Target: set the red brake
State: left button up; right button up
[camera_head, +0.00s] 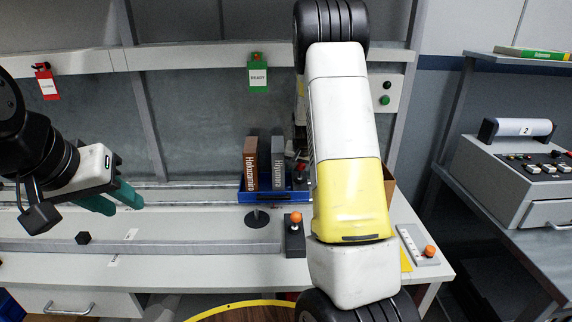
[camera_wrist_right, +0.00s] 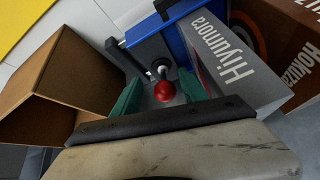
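The red brake is a lever with a round red knob (camera_wrist_right: 165,91) in the right wrist view, on a dark stem beside the blue tray. In the head view a small red spot shows beside my arm near the tray, too small to be sure of. My right gripper (camera_wrist_right: 160,80) is open, with its green fingers on either side of the red knob; I cannot tell whether they touch it. In the head view my forearm hides most of it. My left gripper (camera_head: 117,199) hangs above the bench at the left, its green fingers slightly apart and empty.
A blue tray (camera_head: 258,196) holds a brown book (camera_head: 250,164) and a grey book (camera_head: 278,162). An open brown box (camera_wrist_right: 75,85) stands close to my right gripper. Orange-knobbed levers stand on a black base (camera_head: 295,240) and a pale panel (camera_head: 416,243). The left bench is mostly clear.

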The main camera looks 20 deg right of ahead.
jog(key=shift+r, duration=0.15)
jog(key=v, duration=0.7)
jog(key=shift+s+r, duration=0.15)
jog(key=shift+r, duration=0.1)
jog(key=shift+a, duration=0.1)
